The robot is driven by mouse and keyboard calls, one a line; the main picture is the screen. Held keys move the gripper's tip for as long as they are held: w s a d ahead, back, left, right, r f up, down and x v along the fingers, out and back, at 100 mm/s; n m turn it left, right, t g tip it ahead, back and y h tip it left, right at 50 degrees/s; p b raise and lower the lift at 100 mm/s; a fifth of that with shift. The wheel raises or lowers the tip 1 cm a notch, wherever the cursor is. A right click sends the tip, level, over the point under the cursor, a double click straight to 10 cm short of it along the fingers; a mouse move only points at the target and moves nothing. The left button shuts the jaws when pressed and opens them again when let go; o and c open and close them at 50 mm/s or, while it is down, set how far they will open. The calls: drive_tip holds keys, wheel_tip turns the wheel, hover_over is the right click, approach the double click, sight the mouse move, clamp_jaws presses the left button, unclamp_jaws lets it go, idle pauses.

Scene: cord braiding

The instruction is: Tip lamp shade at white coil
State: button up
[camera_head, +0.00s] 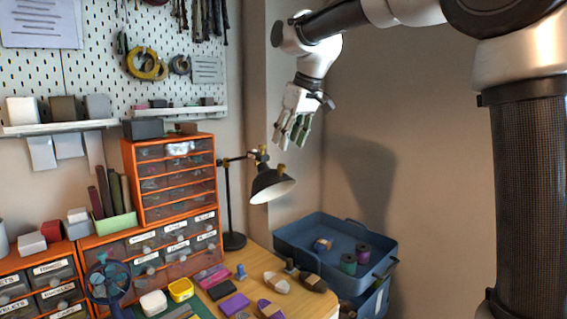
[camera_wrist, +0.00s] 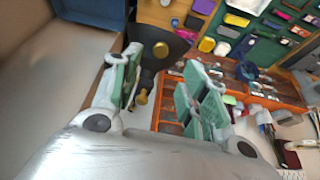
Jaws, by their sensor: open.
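The desk lamp has a black shade (camera_head: 270,187) with a pale inside, tilted down toward the right over the wooden desk. In the wrist view the dark shade (camera_wrist: 172,46) with brass knobs shows beyond my fingers. My gripper (camera_head: 293,134) is open and empty, pointing down, above and slightly right of the shade, apart from it. It also shows in the wrist view (camera_wrist: 163,88), with green-padded fingers spread. A small white rounded item (camera_head: 153,303), perhaps the white coil, lies at the desk's front left, beside a yellow one. Its winding is too small to make out.
Orange drawer cabinets (camera_head: 177,178) stand left of the lamp. A blue bin (camera_head: 300,235) with spools stands at right. Purple and tan items lie on the desk (camera_head: 262,262). A pegboard (camera_head: 100,60) with shelves covers the wall behind.

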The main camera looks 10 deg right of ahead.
sight(282, 165)
drive_tip(key=x, duration=0.8)
drive_tip(key=shift+s+d, duration=0.15)
clamp_jaws()
